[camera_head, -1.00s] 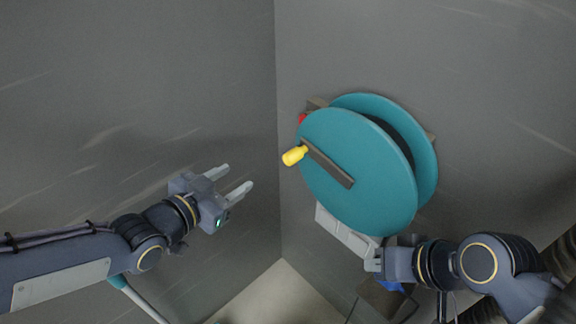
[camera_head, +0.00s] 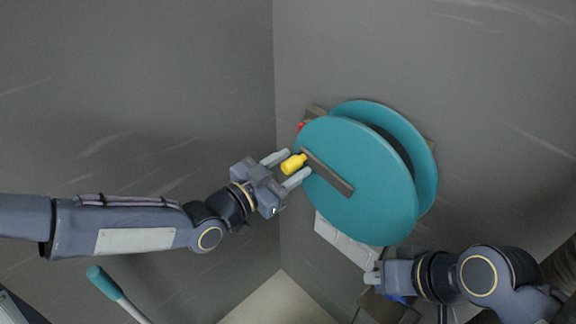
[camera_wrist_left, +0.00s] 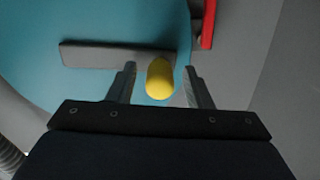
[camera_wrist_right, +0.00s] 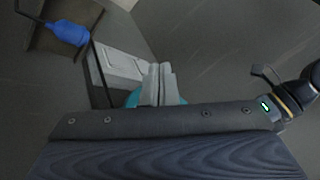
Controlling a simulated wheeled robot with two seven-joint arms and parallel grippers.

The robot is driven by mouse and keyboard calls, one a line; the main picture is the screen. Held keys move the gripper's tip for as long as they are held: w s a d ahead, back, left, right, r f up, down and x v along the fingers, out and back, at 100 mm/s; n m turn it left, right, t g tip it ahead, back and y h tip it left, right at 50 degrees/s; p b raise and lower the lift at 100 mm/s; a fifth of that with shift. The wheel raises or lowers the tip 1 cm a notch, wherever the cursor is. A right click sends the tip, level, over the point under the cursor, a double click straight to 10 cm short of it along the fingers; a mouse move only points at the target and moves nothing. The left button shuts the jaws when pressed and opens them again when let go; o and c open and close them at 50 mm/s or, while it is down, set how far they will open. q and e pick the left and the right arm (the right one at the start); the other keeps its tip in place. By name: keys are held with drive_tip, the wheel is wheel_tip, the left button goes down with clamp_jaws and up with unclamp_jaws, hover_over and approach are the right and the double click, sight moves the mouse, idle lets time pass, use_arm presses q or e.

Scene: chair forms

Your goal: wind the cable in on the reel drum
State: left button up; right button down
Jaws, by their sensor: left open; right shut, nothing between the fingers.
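The teal reel drum (camera_head: 355,185) is mounted at the wall, right of the corner. A grey crank arm (camera_head: 330,172) lies across its front disc and ends in a yellow handle (camera_head: 292,164). My left gripper (camera_head: 287,168) is open, with one finger on each side of the yellow handle. In the left wrist view the handle (camera_wrist_left: 160,78) stands between the two fingers, with gaps on both sides. My right gripper (camera_head: 374,278) is shut and empty, below the drum. I cannot make out the wound cable on the drum.
A light panel (camera_head: 345,243) sits under the drum. In the right wrist view a blue object (camera_wrist_right: 68,32) with a dark cable rests at a brown box (camera_wrist_right: 45,40). A red part (camera_wrist_left: 207,25) shows beside the drum. A teal-ended rod (camera_head: 105,283) stands at lower left.

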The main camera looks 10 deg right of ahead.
use_arm(q)
clamp_jaws()
drive_tip(key=shift+f, duration=0.1)
idle(0.3)
